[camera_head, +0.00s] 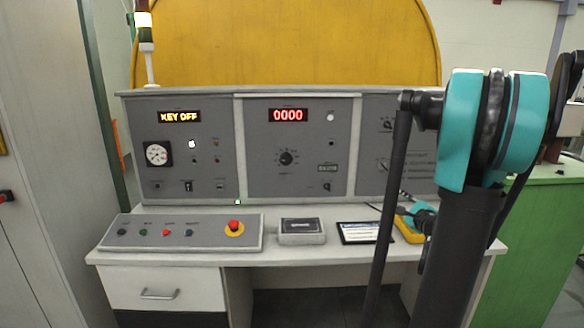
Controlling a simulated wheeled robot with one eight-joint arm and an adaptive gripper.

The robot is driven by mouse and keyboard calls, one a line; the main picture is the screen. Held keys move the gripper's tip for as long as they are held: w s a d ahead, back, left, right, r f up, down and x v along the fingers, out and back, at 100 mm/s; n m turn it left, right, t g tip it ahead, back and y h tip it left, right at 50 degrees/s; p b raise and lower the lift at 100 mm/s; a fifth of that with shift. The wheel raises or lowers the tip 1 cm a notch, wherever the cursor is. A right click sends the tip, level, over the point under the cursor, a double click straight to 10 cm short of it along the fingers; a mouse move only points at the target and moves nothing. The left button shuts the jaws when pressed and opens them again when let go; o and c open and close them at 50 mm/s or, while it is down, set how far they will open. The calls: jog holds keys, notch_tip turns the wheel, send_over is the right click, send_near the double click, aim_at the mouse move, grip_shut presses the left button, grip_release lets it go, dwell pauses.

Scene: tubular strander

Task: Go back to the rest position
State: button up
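My own arm (466,220) stands in the right foreground, with a large teal joint (461,130) at its top and dark links running down. I cannot make out my gripper or its fingers in this view. Behind the arm is a control desk (190,258) with an upright grey panel. The panel's left display (179,116) reads "KEY OFF" and the middle display (288,115) reads "0000". A small yellow and teal item (409,230) lies on the desk's right side, partly hidden by the arm.
A sloped button box (180,238) with a red emergency button (234,226) is on the desk. A small grey box (301,231) and a flat tablet-like item (360,232) lie beside it. A green cabinet (543,235) stands right; a tall grey cabinet (45,130) stands left.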

jog(key=s+a+f+n+g+y, duration=0.1)
jog(key=s+a+f+n+g, duration=0.1)
jog(key=s+a+f+n, duration=0.3)
jog(key=s+a+f+n+g+y, duration=0.1)
jog(key=s+a+f+n+g, duration=0.2)
jog(key=a, duration=0.4)
jog(key=s+a+f+n+g+y, duration=0.1)
jog(key=s+a+f+n+g, duration=0.1)
jog(key=a+n, duration=0.35)
jog(key=s+f+n+g+h, duration=0.2)
jog(key=s+f+n, duration=0.2)
jog(key=s, duration=0.4)
jog(key=s+f+n+g+h, duration=0.3)
jog(key=s+f+n, duration=0.2)
jog(key=s, duration=0.3)
jog(key=shift+s+d+n+g, duration=0.2)
jog(key=shift+d+n+g, duration=0.15)
jog(key=shift+n, duration=0.2)
